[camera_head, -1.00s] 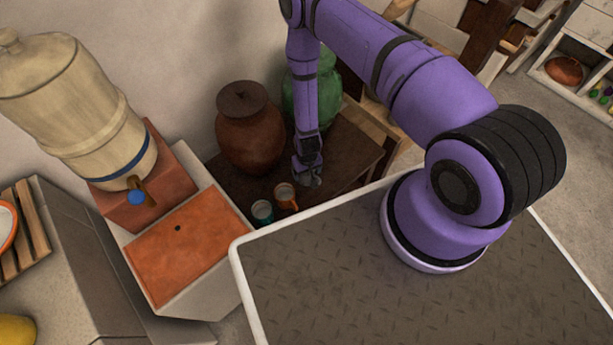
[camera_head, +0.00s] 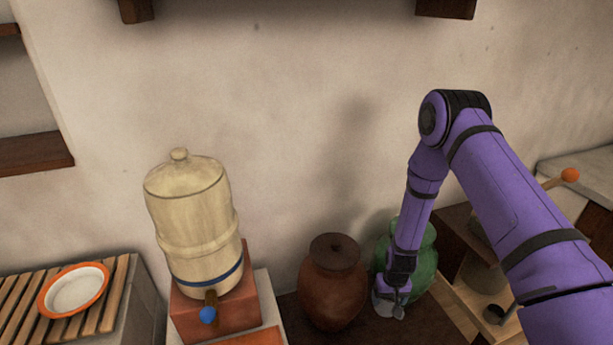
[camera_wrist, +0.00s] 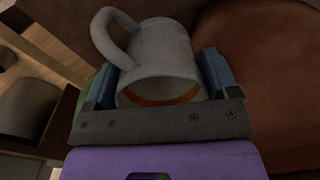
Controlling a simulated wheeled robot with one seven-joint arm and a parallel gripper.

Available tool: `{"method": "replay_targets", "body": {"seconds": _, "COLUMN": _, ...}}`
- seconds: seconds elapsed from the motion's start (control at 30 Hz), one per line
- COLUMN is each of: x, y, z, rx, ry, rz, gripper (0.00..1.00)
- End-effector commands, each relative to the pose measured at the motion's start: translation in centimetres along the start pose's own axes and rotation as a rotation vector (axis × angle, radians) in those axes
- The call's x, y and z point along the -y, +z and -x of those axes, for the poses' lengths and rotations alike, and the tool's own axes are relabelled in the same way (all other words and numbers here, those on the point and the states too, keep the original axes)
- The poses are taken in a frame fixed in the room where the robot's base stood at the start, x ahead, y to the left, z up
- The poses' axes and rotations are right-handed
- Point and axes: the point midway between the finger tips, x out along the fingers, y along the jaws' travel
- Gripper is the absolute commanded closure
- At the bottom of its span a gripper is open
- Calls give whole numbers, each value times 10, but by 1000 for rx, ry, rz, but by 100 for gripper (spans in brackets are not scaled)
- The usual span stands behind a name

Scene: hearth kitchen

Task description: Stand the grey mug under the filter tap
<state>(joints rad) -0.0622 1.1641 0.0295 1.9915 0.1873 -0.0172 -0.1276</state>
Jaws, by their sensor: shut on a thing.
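The grey mug (camera_wrist: 165,48) is between the two fingers of my gripper (camera_wrist: 160,82) in the wrist view. Its handle points to the upper left, and its mouth, with some orange showing inside, faces the gripper. In the head view my gripper (camera_head: 393,300) is low, in front of the green jar, with a bit of the grey mug (camera_head: 381,304) showing. The filter (camera_head: 195,225) is a beige lidded vessel with a blue band, left of my gripper. Its tap (camera_head: 209,312) has a blue knob at the front.
A brown lidded jar (camera_head: 333,290) stands between the filter and my gripper. A green jar (camera_head: 424,262) stands behind the gripper. The filter rests on a red-brown block (camera_head: 240,312). A white, orange-rimmed dish (camera_head: 75,290) lies on a slatted rack (camera_head: 112,305) at left.

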Motion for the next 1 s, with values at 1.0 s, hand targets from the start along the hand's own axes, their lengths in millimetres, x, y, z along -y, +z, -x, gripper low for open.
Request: {"method": "replay_targets", "body": {"seconds": 1.0, "x": -43, "y": -43, "z": 213, "rx": 2, "ry": 0, "rz": -14, "gripper": 46}}
